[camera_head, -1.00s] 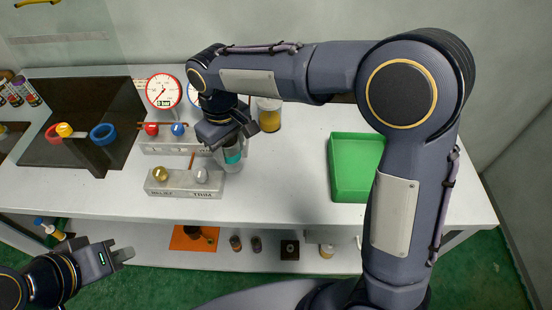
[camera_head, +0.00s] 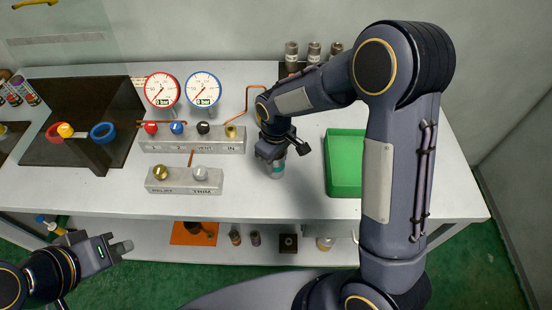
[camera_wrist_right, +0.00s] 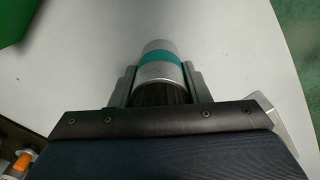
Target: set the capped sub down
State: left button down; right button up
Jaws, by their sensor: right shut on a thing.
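The capped sub (camera_wrist_right: 160,62) is a short grey metal cylinder with a teal band and a dark ribbed part between the fingers. My right gripper (camera_wrist_right: 160,85) is shut on it. In the head view the sub (camera_head: 277,170) hangs below my right gripper (camera_head: 277,152), over the white bench between the valve blocks and the green tray. I cannot tell whether its lower end touches the bench. My left gripper (camera_head: 122,247) is at the lower left, in front of the bench; its fingers look close together, and I cannot tell whether they are shut.
The green tray (camera_head: 345,178) stands right of the sub. The valve block with gauges (camera_head: 190,145) and the RELIEF/TRIM block (camera_head: 184,187) are to the left. Several grey cylinders (camera_head: 314,50) stand at the back. Bench surface in front of the sub is clear.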

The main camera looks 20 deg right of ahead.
jog(key=shift+f, duration=0.2)
jog(key=shift+f, duration=0.15)
jog(key=o, duration=1.3)
jog(key=shift+c, duration=0.2)
